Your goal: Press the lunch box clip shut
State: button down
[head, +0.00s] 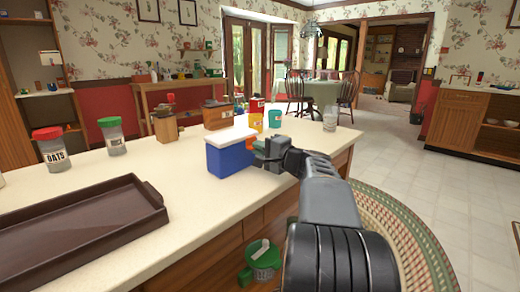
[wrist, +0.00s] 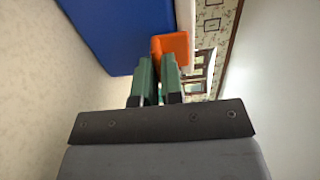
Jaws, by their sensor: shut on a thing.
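The lunch box (head: 230,158) is blue with a white lid (head: 231,137) and stands upright near the counter's right part. My gripper (head: 262,150) is at the right side of the box. In the wrist view the blue box wall (wrist: 100,30) fills the upper left, and a strip of the white lid (wrist: 185,18) shows beside it. An orange clip (wrist: 172,45) stands at the tips of my green fingers (wrist: 158,64), which are shut on it. I cannot tell whether the clip is latched.
The cream counter (head: 130,172) holds a brown tray (head: 80,225) at the front left and jars (head: 52,150) behind it.

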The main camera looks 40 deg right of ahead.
dwell(0.4)
jog(key=c, duration=1.2)
grip_release()
jog(key=shift+c, duration=0.2)
jog(key=p+v, duration=0.3)
jog(key=v, duration=1.1)
jog(key=shift+w, duration=0.1)
